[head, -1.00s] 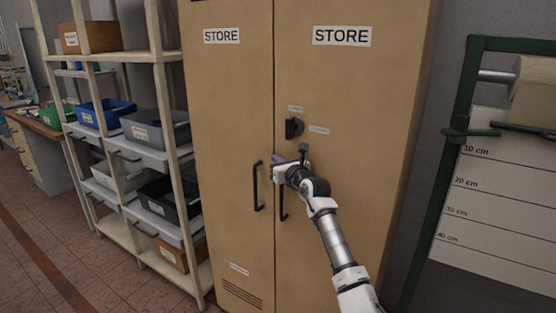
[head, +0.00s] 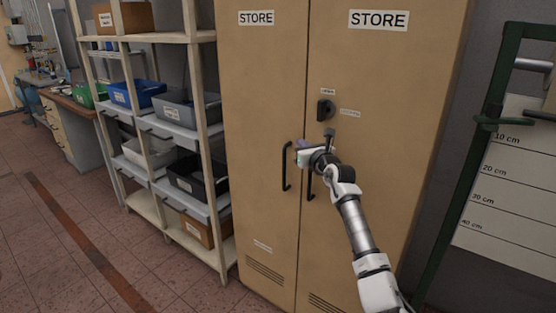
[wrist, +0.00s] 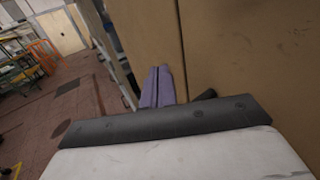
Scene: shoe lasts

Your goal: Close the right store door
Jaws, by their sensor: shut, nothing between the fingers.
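The tan store cabinet has a left door (head: 262,110) and a right door (head: 385,150), each with a STORE label. Both doors look flush, with a thin seam between them. The right door carries a dark knob (head: 325,110) and a black bar handle (head: 310,185), partly hidden by my gripper. The left door's black handle (head: 287,168) is in full view. My gripper (head: 301,145) is at the seam, just above the right handle. In the wrist view its purple fingers (wrist: 157,87) are together and empty, close to the door front. I cannot tell whether they touch it.
A shelf rack (head: 205,130) with blue, grey and black bins stands left of the cabinet. A green-framed paper roll stand (head: 480,130) with a cm scale is on the right. The tiled floor (head: 70,240) at left is clear.

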